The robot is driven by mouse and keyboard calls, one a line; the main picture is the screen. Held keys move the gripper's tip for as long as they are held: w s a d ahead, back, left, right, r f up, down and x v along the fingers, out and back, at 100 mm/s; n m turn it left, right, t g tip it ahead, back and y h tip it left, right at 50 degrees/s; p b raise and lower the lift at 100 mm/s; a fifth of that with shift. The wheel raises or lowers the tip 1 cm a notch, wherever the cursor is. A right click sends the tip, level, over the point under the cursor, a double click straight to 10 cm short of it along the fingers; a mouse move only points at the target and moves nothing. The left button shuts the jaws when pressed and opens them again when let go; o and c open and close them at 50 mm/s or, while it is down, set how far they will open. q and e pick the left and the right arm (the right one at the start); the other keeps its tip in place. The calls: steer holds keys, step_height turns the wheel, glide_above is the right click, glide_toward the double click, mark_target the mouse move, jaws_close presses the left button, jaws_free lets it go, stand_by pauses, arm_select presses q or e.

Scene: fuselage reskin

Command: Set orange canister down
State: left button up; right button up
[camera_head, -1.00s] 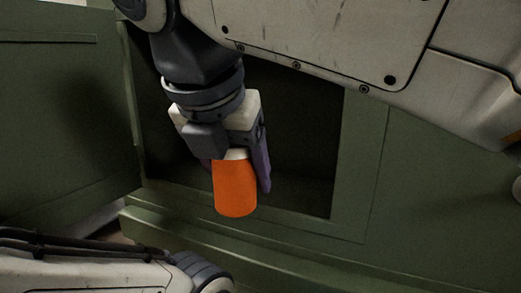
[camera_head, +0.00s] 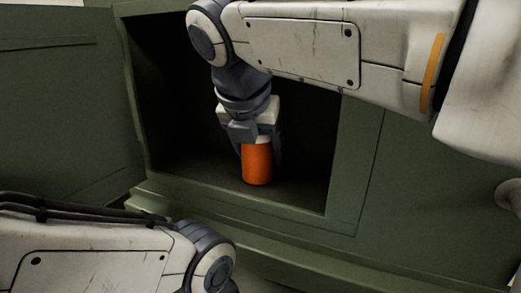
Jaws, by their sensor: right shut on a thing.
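The orange canister (camera_head: 257,164) is upright inside the open green cabinet (camera_head: 352,160), over the compartment floor. Its lower end looks at or very near the floor; I cannot tell whether it touches. My right gripper (camera_head: 258,146) comes down from above and is shut on the canister's upper part, with a finger on each side. My left arm shows at the bottom left, but its gripper is out of view.
The cabinet's front sill (camera_head: 240,214) runs below the opening. An open green door panel (camera_head: 60,120) stands at the left. The right frame of the opening is close to the right of my gripper. The compartment looks otherwise empty, though its back is dark.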

steer(key=shift+f, duration=0.15)
steer(key=o, duration=1.5)
steer(key=shift+r, duration=0.3)
steer(key=b+v, duration=0.1)
steer(key=v, duration=0.3)
steer(key=shift+s+a, duration=0.1)
steer(key=shift+a, duration=0.05)
steer(key=s+a+b, duration=0.1)
steer(key=s, duration=0.3)
steer(key=s+a+b, duration=0.1)
steer(key=s, duration=0.3)
steer(key=s+a+b, duration=0.1)
steer(key=s, duration=0.3)
steer(key=shift+a+r+b, duration=0.15)
steer(key=shift+r+b, duration=0.15)
steer(key=shift+b, duration=0.05)
